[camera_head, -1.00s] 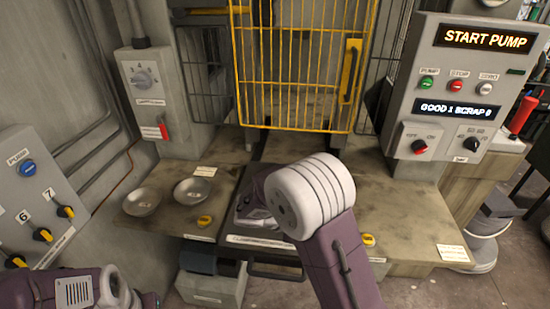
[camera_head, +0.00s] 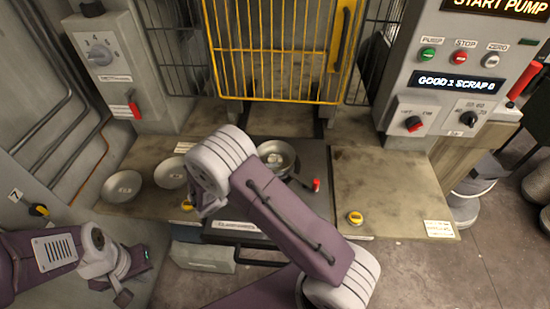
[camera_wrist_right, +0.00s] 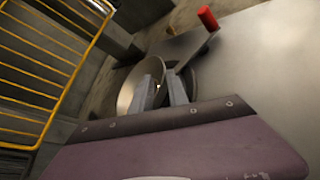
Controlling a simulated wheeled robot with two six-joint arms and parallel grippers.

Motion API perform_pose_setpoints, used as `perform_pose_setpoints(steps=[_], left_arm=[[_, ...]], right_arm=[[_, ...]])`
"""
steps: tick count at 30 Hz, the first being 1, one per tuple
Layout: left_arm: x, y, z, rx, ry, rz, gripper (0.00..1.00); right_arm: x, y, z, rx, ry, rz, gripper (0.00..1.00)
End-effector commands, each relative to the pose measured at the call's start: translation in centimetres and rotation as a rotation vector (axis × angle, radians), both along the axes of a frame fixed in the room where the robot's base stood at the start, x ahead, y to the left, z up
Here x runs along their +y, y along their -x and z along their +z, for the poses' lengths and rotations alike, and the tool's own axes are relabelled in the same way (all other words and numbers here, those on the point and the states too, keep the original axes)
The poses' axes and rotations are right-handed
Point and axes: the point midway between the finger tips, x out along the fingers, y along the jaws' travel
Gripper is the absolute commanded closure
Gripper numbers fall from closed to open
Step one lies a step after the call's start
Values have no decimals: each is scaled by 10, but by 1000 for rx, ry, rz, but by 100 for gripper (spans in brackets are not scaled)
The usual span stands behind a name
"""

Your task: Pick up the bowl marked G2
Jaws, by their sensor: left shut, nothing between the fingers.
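In the head view a metal bowl (camera_head: 277,156) sits on the dark plate at the middle of the bench. Two more bowls stand to its left, the far left bowl (camera_head: 122,187) and the nearer bowl (camera_head: 171,173). Their markings are too small to read, so I cannot tell which is G2. My right wrist covers part of the nearer bowl. My right gripper (camera_wrist_right: 162,78) has its fingers apart, in front of a bowl (camera_wrist_right: 128,95) in the right wrist view; I cannot tell whether its rim is between them. My left gripper (camera_head: 122,288) is shut and empty, low at the left.
A yellow mesh guard (camera_head: 275,50) stands behind the dark plate (camera_head: 318,160). A red-knobbed lever (camera_head: 316,185) is beside the centre bowl. The right control box (camera_head: 435,95) reads GOOD 1 SCRAP 0. The bench's right part (camera_head: 385,185) is mostly clear.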

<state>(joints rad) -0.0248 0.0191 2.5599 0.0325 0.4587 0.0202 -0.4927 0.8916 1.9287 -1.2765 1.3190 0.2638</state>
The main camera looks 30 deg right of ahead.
Motion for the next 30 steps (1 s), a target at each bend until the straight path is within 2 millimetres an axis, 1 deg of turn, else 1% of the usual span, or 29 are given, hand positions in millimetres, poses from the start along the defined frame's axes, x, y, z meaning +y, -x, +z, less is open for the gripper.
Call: perform_pose_setpoints(steps=[4, 8, 9, 12, 15, 20, 21, 22, 30], left_arm=[[0, 0, 3, 0, 0, 0, 100], [0, 0, 13, 0, 0, 0, 100], [0, 0, 15, 0, 0, 0, 100], [0, 0, 16, 0, 0, 0, 100], [0, 0, 16, 0, 0, 0, 100], [0, 0, 15, 0, 0, 0, 100], [0, 0, 15, 0, 0, 0, 100], [0, 0, 15, 0, 0, 0, 100], [0, 0, 15, 0, 0, 0, 100]], right_arm=[[-5, -1, -1, 2, 1, 1, 80], [-27, -6, -7, 5, 2, -3, 80], [-34, -8, -10, 3, 0, -4, 80], [-45, -12, -16, 2, 0, -2, 80], [-49, -14, -19, -1, -1, 0, 80], [-49, -14, -19, -1, -2, 2, 80], [-49, -14, -19, -1, -2, 2, 91], [-49, -14, -19, -1, -2, 2, 99], [-48, -14, -18, -2, 0, 2, 100]])
